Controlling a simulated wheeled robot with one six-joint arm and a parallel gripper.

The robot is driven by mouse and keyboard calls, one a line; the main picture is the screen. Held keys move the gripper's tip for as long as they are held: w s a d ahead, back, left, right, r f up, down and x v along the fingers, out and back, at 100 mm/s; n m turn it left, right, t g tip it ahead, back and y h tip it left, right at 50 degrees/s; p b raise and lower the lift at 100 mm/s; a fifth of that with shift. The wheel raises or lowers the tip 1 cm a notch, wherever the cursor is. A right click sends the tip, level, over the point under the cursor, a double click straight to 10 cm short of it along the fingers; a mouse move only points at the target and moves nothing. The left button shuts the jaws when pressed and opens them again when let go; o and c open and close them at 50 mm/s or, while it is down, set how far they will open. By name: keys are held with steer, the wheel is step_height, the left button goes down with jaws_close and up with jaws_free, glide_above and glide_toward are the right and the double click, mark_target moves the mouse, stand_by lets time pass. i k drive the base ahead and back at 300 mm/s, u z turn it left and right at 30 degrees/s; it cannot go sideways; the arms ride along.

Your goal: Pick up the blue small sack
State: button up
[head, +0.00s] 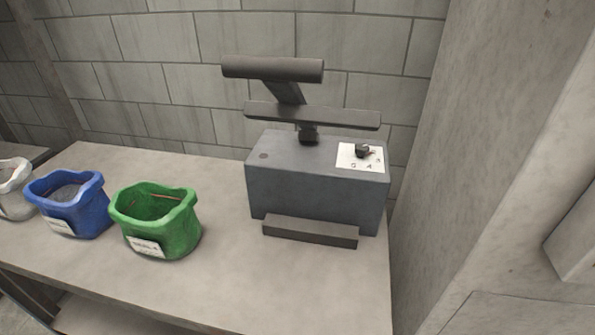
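The blue small sack (82,214) stands upright and open-topped on the grey counter (300,268) at the left of the head view. It has a white label low on its front. The inside looks greyish, and I cannot tell what it holds. It sits between a green sack and a white sack. My gripper is not in view.
A green sack (172,234) stands close to the right of the blue one. A white sack (14,190) is cut off at the left edge. A grey machine (310,180) with a dial stands further right. A block wall (160,90) is behind; counter between green sack and machine is clear.

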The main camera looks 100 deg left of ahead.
mark_target(73, 203)
steer(key=i, duration=0.8)
steer(key=u, duration=5.1)
steer(key=i, duration=0.5)
steer(key=u, duration=1.5)
steer(key=i, duration=0.95)
steer(key=u, duration=0.05)
